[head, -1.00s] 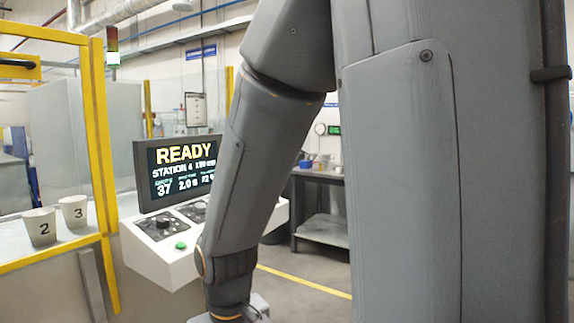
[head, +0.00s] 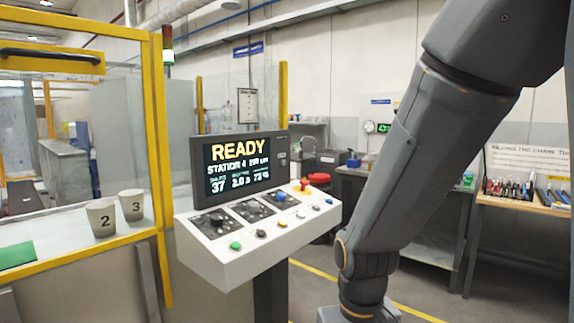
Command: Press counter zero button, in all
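The control console (head: 215,268) stands left of centre in the head view, white with a sloped top and a row of small buttons along its front edge. The screen (head: 238,166) reads READY, STATION 4, with 37 below. My arm hangs down right of the console; its gripper is below the frame.
Dials (head: 216,220) and a red-and-yellow knob (head: 301,186) sit behind the buttons. A yellow-framed enclosure (head: 158,150) stands left, with cups 2 (head: 101,217) and 3 (head: 131,204) on its ledge. Workbenches (head: 420,215) stand behind my arm. Floor shows right of the console.

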